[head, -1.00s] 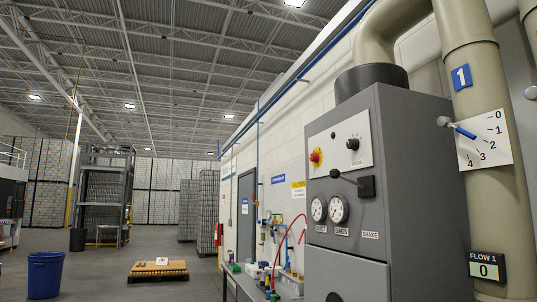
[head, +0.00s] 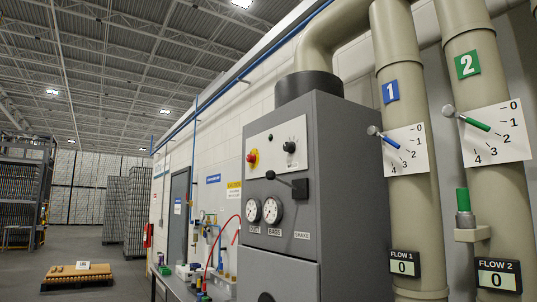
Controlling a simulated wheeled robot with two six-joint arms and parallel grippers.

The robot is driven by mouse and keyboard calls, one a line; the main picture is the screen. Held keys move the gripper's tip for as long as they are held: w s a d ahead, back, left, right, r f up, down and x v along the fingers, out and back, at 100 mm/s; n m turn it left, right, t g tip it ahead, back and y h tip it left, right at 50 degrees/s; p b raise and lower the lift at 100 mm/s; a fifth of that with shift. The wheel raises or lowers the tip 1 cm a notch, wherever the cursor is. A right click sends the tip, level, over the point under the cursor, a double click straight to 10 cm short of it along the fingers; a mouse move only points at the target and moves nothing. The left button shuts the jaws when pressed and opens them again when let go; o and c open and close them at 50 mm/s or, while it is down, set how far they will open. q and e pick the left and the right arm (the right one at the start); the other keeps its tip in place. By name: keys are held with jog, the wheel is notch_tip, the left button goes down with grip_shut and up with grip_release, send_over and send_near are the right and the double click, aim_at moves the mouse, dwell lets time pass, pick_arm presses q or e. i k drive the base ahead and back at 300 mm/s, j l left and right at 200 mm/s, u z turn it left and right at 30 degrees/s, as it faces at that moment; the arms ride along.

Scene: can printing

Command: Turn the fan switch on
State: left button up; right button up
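The grey cabinet (head: 335,190) stands in the middle right of the head view. Its upper front holds a light control panel (head: 272,150) with a black rotary switch (head: 290,147) and a red button on a yellow base (head: 252,157). I cannot read which one is labelled as the fan switch. Below the panel is a black lever handle (head: 288,181) on the cabinet. Two round gauges, one (head: 253,210) and the other (head: 272,210), sit under it beside a "SHAKE" label (head: 302,235). Neither of my grippers is in view.
Beige pipes marked 1 (head: 405,150) and 2 (head: 480,110) stand right of the cabinet, with dials and flow displays reading 0. A bench (head: 180,285) with bottles and a red hose runs along the wall at left. A low pallet (head: 80,274) lies on the open floor.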

aim_at(251, 159)
jog(key=i+j+z, duration=0.2)
jog(key=i, duration=0.2)
jog(key=i+j+z, duration=0.2)
jog(key=i, duration=0.25)
